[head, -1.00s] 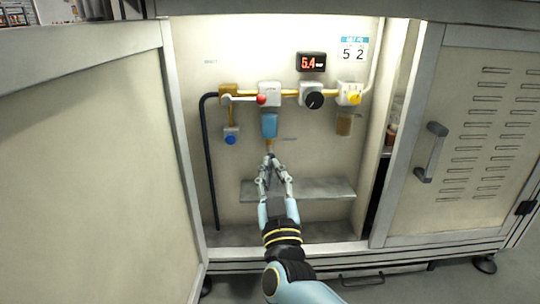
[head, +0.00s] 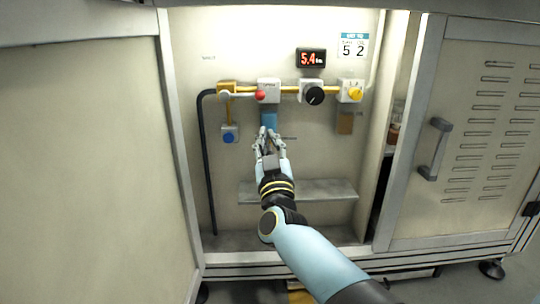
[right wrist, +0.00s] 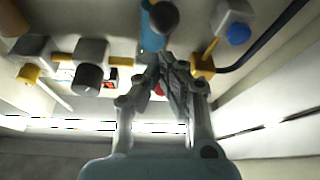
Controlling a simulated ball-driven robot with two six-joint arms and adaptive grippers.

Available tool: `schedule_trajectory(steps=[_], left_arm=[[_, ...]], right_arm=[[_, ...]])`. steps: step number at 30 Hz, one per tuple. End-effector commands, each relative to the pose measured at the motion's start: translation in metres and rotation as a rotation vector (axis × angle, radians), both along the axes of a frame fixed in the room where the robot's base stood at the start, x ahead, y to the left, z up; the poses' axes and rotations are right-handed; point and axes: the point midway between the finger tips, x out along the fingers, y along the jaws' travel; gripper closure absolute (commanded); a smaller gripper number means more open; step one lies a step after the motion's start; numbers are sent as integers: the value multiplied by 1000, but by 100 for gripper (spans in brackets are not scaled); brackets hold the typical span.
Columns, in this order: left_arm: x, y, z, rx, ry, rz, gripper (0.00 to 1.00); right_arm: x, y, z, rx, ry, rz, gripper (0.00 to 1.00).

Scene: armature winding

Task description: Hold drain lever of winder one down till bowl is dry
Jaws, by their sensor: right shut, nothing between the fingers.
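A blue bowl (head: 269,118) hangs under a white unit with a red knob (head: 261,96) on the cabinet's back wall. My right gripper (head: 268,133) is shut and empty, its fingertips at the bowl's lower end. They hide the fitting below the bowl, so I cannot tell whether they touch a drain lever. The right wrist view shows the blue bowl (right wrist: 149,28) with a dark round end (right wrist: 164,16) beside the closed fingertips (right wrist: 165,62). My left gripper is not in view.
Near the bowl are a blue knob (head: 229,137), a black dial (head: 314,95), a yellow knob (head: 354,94) and a brown bowl (head: 345,123). A display (head: 311,58) reads 5.4. A grey shelf (head: 325,190) lies below. The open door (head: 90,170) stands at left.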

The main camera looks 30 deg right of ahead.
Motion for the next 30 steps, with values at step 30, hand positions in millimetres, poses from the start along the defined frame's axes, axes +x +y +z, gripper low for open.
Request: schedule_trajectory(steps=[30], left_arm=[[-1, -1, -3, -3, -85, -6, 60]], right_arm=[[-6, -1, -41, -2, 1, -1, 100]])
